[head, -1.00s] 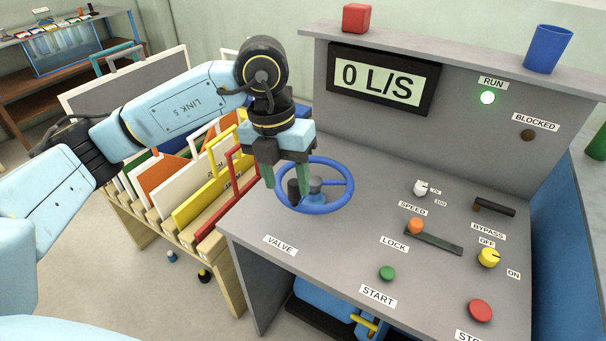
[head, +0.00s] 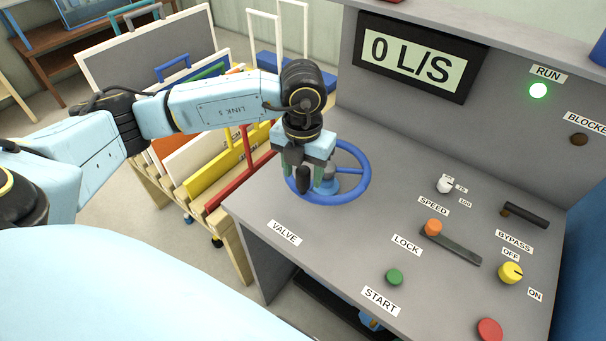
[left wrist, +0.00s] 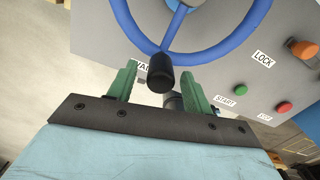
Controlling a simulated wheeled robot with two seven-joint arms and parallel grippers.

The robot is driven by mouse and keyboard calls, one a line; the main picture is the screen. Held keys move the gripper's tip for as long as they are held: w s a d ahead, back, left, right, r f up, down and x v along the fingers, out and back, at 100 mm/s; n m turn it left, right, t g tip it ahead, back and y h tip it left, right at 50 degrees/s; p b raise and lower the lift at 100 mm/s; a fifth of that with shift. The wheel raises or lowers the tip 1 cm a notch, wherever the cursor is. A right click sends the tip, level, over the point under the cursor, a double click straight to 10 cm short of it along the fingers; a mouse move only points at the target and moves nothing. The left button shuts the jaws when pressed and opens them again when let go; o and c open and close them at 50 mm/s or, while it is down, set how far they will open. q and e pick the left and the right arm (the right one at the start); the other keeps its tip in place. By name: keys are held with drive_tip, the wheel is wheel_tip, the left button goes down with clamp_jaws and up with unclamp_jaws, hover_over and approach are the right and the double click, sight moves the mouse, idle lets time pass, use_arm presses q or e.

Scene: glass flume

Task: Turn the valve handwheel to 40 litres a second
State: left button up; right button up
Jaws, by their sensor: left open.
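The valve handwheel (head: 361,188) is a blue ring with spokes, lying over the grey console top behind the VALVE label (head: 285,233). A black knob (head: 303,180) stands on its near left rim. My left gripper (head: 315,184) points down over that part of the wheel. In the left wrist view the green fingers (left wrist: 159,88) are apart, and the black knob (left wrist: 160,72) shows between and just beyond them; I cannot tell if either touches it. The display (head: 417,57) reads 0 L/S. My right gripper is not in view.
The RUN lamp (head: 538,90) is lit green; the BLOCKED lamp (head: 579,139) is dark. The orange LOCK knob (head: 433,227), white SPEED knob (head: 444,184), green START button (head: 394,277) and yellow BYPASS knob (head: 510,273) are right of the wheel. A rack of coloured panels (head: 216,177) stands left.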

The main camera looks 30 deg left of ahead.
use_arm(q)
drive_tip(key=shift+f, duration=1)
clamp_jaws()
